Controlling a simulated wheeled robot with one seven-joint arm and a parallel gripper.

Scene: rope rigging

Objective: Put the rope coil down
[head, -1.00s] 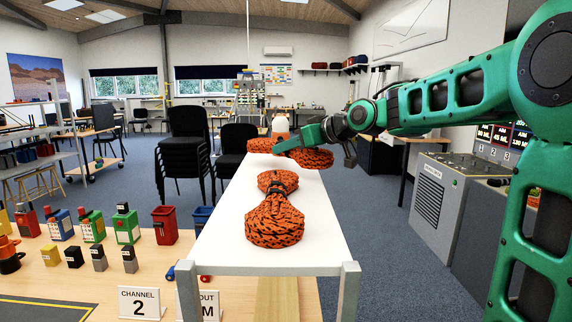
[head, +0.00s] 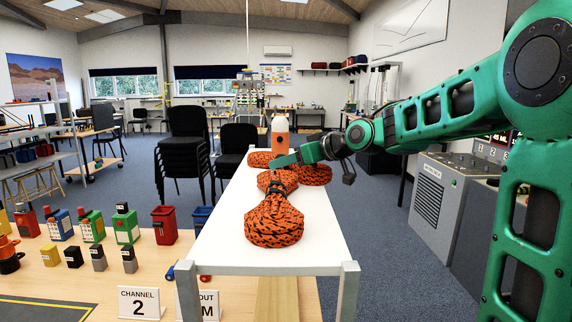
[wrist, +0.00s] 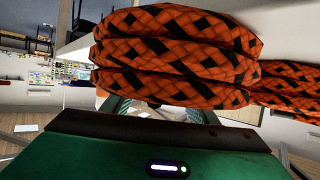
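The rope coil (head: 314,174) is orange with black flecks and pinched in the middle, with a lobe on each side of my gripper (head: 288,161). It lies across the far part of the white bench (head: 315,225), level with its top or very slightly above; I cannot tell whether it touches. My gripper comes in from the right and looks shut on the coil's middle, though the fingertips are mostly hidden. In the wrist view the coil (wrist: 175,50) fills the space in front of the gripper. A second, similar coil (head: 273,222) lies lengthwise on the bench nearer me.
An orange bottle with a white top (head: 280,134) stands behind the held coil. Stacked black chairs (head: 184,155) are left of the bench. A grey console (head: 440,200) is at right. A lower table with coloured boxes (head: 125,224) is at left. The bench's front end is clear.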

